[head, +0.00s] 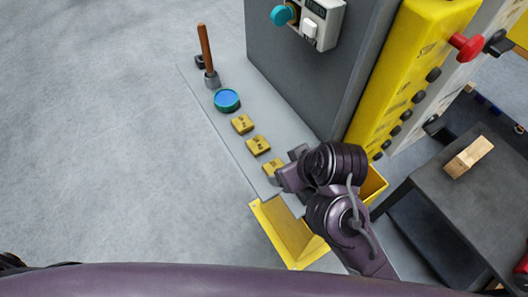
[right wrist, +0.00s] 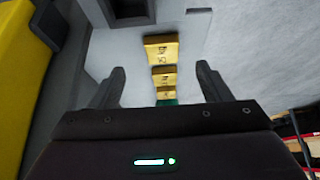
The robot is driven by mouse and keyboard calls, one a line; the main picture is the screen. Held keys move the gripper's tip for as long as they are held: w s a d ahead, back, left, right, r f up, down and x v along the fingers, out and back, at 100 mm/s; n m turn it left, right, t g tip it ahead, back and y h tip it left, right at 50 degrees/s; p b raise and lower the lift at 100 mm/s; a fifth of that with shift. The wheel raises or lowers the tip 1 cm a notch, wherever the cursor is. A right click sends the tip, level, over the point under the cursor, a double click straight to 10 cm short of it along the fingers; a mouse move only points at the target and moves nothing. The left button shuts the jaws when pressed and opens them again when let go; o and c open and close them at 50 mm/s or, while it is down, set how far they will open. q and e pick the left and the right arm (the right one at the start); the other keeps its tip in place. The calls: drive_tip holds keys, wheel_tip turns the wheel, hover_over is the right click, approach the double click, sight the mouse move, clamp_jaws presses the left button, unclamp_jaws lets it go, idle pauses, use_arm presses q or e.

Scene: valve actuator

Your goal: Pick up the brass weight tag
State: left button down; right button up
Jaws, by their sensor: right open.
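Three brass-coloured weight tags lie in a row on the grey shelf (head: 226,128): a far one (head: 242,124), a middle one (head: 257,146) and a near one (head: 272,167). My right gripper (head: 283,178) is beside the near tag, which it partly covers in the head view. In the right wrist view the open fingers (right wrist: 160,70) stand apart with nothing held between them. A marked brass tag (right wrist: 161,49) shows ahead of them, with more brass pieces lined up behind. Contact cannot be told. My left gripper is out of view.
A blue-topped round dish (head: 227,99) and a wooden-handled tool (head: 206,56) stand farther along the shelf. A grey cabinet wall and yellow panel (head: 410,70) rise to the right. A yellow bin (head: 288,232) is below my right arm. Open floor lies left.

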drive_tip(key=shift+w+a+f, duration=0.4)
drive_tip(key=shift+w+f, duration=0.1)
drive_tip(key=shift+f, duration=0.55)
drive_tip(key=shift+x, duration=0.75)
drive_tip(key=x, duration=0.3)
drive_tip(key=shift+a+r, duration=0.15)
drive_tip(key=shift+a, duration=0.1)
drive_tip(key=shift+w+a+f, duration=0.15)
drive_tip(key=shift+w+f, duration=0.1)
drive_tip(key=shift+f, duration=0.1)
drive_tip(key=c, duration=0.9)
drive_tip(key=shift+c, duration=1.1)
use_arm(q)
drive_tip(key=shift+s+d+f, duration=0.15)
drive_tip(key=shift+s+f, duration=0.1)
